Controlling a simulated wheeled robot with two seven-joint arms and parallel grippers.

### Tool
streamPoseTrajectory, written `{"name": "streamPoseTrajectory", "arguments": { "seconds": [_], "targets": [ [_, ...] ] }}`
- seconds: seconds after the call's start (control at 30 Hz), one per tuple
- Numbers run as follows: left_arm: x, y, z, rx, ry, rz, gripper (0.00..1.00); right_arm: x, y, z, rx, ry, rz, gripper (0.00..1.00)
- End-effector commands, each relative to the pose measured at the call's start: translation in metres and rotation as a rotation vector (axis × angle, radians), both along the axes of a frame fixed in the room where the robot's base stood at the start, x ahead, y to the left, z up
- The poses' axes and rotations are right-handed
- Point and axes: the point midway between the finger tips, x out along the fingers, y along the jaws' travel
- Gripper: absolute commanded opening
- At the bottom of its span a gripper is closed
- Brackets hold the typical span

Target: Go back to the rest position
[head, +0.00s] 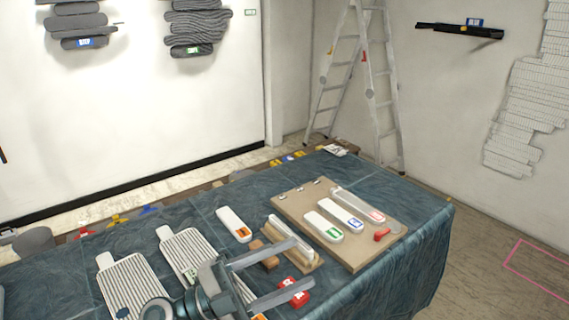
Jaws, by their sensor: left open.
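My left gripper (301,263) reaches in from the bottom of the head view over the cloth-covered table (424,262). Its two long grey fingers are spread apart and point right, with no object held between them. In the picture, the fingers overlap the area of a wooden holder (301,264) with a white strip and a red block (293,291). I cannot tell the height of the fingers above these things. My right gripper is not in view.
A tan board (287,205) bears white pieces labelled green, blue and red. Ribbed panels (134,284) and a white orange-labelled piece (233,224) lie to the left. A stepladder (385,110) stands behind the table. A pink outline (540,275) marks floor at right.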

Motion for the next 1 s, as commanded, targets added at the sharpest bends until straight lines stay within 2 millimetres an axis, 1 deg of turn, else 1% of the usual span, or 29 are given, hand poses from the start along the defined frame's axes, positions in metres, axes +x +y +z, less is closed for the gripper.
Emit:
{"name": "streamPoseTrajectory", "arguments": {
  "seconds": [0.07,0.13,0.17,0.2,0.27,0.3,0.37,0.4,0.47,0.53,0.57,0.6,0.67,0.7,0.77,0.8,0.87,0.9,1.0],
  "targets": [
    [0.011,0.017,0.014,-0.131,0.050,0.111,0.54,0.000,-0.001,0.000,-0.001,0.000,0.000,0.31],
    [0.023,0.037,0.020,-0.232,0.101,0.221,0.54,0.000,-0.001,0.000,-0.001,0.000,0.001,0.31],
    [0.029,0.046,0.021,-0.270,0.128,0.270,0.54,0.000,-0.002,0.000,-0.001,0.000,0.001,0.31],
    [0.036,0.060,0.020,-0.317,0.165,0.337,0.54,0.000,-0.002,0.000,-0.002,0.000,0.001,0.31],
    [0.046,0.082,0.013,-0.377,0.228,0.442,0.54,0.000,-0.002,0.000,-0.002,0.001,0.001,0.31],
    [0.051,0.097,0.006,-0.411,0.274,0.512,0.54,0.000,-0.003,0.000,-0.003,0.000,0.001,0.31],
    [0.058,0.119,-0.009,-0.450,0.351,0.616,0.54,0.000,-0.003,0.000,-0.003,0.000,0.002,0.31],
    [0.061,0.135,-0.021,-0.471,0.406,0.686,0.54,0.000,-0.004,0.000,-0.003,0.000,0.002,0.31],
    [0.062,0.156,-0.045,-0.488,0.495,0.790,0.54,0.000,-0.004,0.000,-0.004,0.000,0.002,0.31],
    [0.059,0.179,-0.076,-0.494,0.607,0.906,0.54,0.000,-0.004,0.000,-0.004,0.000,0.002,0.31],
    [0.056,0.189,-0.091,-0.490,0.659,0.954,0.54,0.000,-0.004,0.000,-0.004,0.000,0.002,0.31],
    [0.050,0.200,-0.111,-0.481,0.728,1.015,0.54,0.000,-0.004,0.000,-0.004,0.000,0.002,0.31],
    [0.037,0.215,-0.143,-0.457,0.838,1.102,0.54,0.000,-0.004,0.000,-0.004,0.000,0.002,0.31],
    [0.026,0.223,-0.165,-0.433,0.913,1.154,0.54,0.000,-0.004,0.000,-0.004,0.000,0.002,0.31],
    [0.006,0.233,-0.195,-0.389,1.024,1.222,0.54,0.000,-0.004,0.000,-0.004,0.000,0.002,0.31],
    [-0.009,0.238,-0.215,-0.356,1.101,1.263,0.54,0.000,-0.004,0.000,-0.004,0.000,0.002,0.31],
    [-0.034,0.243,-0.243,-0.297,1.212,1.313,0.54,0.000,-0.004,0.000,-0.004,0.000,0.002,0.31],
    [-0.052,0.245,-0.260,-0.256,1.285,1.338,0.54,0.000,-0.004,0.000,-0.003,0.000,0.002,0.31],
    [-0.093,0.246,-0.293,-0.155,1.440,1.378,0.54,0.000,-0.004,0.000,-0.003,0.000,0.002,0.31]
  ]
}}
